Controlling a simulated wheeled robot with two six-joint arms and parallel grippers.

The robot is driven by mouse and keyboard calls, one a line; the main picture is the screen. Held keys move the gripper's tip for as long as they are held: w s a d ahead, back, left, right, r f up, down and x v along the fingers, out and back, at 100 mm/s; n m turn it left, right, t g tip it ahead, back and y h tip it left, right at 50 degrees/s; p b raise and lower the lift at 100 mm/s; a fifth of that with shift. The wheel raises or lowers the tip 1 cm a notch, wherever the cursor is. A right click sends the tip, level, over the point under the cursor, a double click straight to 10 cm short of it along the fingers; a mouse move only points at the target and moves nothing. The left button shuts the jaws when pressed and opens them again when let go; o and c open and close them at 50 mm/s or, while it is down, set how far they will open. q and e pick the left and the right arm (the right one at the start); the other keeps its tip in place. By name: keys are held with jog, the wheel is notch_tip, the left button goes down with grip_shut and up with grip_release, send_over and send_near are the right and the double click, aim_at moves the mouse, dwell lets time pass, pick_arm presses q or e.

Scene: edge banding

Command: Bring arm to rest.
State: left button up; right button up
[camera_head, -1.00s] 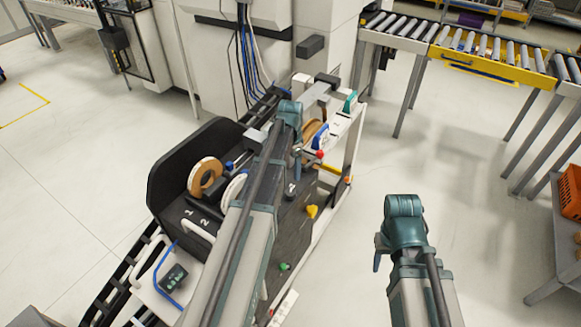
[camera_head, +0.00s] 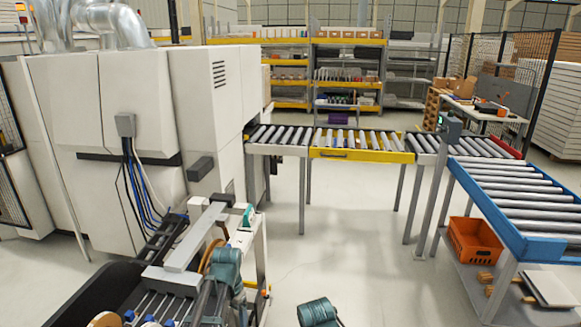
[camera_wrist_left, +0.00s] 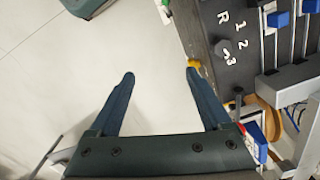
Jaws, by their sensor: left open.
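My left gripper (camera_wrist_left: 160,76) is open and empty in the left wrist view, its two dark fingers apart over pale floor. The right-hand fingertip overlaps a yellow knob in the picture; I cannot tell whether they touch. In the head view my left arm's teal wrist (camera_head: 224,268) is over the cart's right side, and its fingers are not visible. Only a teal joint of my right arm (camera_head: 318,312) shows at the bottom edge; its gripper is out of view.
The cart's dark panel (camera_wrist_left: 207,28), marked R, 1, 2, 3, lies close right of my left gripper. A white machine (camera_head: 60,110) stands behind the cart. A roller conveyor (camera_head: 360,153) crosses behind; a blue-framed one (camera_head: 500,222) is right. Floor between (camera_head: 350,235) is clear.

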pick_arm(q)
jog(key=s+d+n, duration=0.1)
jog(key=s+d, duration=1.1)
jog(key=s, duration=0.3)
jog(key=shift+s+d+n+y, duration=0.25)
jog(key=shift+s+n+y, duration=0.05)
jog(key=shift+s+y, duration=0.1)
